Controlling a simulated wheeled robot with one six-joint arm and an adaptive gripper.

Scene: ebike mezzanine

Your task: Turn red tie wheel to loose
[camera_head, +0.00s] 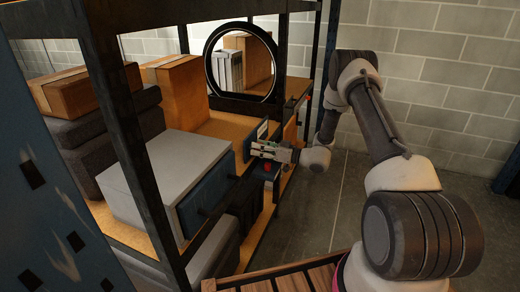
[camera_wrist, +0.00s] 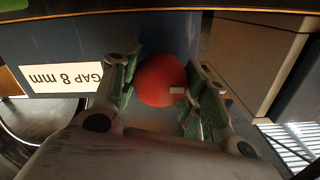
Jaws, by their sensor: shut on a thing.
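The red tie wheel (camera_wrist: 160,80) is a round red disc with a small white mark on its right side, in the middle of the wrist view. My gripper (camera_wrist: 158,92) has one finger on each side of it and is shut on it. In the head view my gripper (camera_head: 258,150) reaches from the right to the front of the shelf. A small red spot (camera_head: 267,168) shows just below it there; I cannot tell whether it is the wheel.
The shelf rack has a dark post (camera_head: 125,140) in the foreground. It holds a grey box (camera_head: 165,160), a cardboard box (camera_head: 178,85) and a black ring (camera_head: 210,60). A slatted wooden surface (camera_head: 290,280) lies below. Floor at right (camera_head: 335,205) is clear.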

